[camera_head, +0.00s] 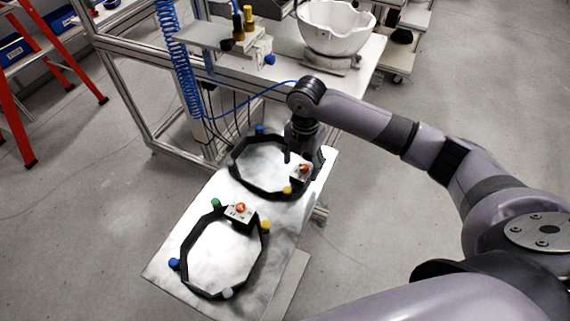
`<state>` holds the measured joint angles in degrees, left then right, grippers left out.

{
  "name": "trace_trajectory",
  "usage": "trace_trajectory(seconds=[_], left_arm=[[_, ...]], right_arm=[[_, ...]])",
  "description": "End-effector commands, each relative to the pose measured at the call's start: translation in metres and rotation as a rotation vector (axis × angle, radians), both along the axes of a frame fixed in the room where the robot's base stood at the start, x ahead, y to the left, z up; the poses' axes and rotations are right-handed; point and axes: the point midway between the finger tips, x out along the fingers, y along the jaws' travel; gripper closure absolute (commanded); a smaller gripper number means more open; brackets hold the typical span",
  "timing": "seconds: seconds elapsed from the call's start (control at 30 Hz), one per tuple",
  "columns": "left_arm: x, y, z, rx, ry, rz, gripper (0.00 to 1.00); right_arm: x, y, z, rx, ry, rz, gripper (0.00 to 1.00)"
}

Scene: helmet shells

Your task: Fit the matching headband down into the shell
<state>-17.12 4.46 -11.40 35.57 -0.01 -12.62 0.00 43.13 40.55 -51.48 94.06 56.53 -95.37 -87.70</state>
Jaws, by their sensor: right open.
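Two black headbands lie on a pale bench. The near headband (184,281) has a white block with a red-orange knob and blue, green, yellow and grey knobs. The far headband (233,161) has a similar block at its right side and blue and yellow knobs. My right gripper (297,160) points down at the right side of the far headband, by its block. It is open; whether it touches the band is hidden. The white shell (336,27) sits open side up on a stand on the table behind. My left gripper is not in view.
The pale bench (165,262) has little bare room around the headbands. A metal-framed workstation (130,88) with a coiled blue hose (174,60) stands behind it. A red ladder (22,120) is at the left. Grey floor is clear on both sides.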

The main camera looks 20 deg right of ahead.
Motion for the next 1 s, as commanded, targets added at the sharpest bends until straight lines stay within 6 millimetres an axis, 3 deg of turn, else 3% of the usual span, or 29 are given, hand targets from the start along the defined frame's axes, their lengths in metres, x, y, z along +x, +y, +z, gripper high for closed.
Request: trace_trajectory(seconds=[0.07,0.2,0.5,1.0], left_arm=[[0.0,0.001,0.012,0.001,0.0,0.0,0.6],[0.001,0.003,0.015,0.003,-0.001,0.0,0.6],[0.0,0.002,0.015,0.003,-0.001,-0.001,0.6],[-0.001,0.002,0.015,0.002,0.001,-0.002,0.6]], right_arm=[[-0.004,-0.001,-0.009,-0.001,0.006,-0.001,0.38],[-0.003,-0.002,-0.029,-0.002,0.002,-0.002,0.38],[-0.003,-0.001,-0.036,-0.001,-0.001,0.0,0.38],[-0.002,-0.002,-0.036,-0.001,-0.001,0.0,0.71]])
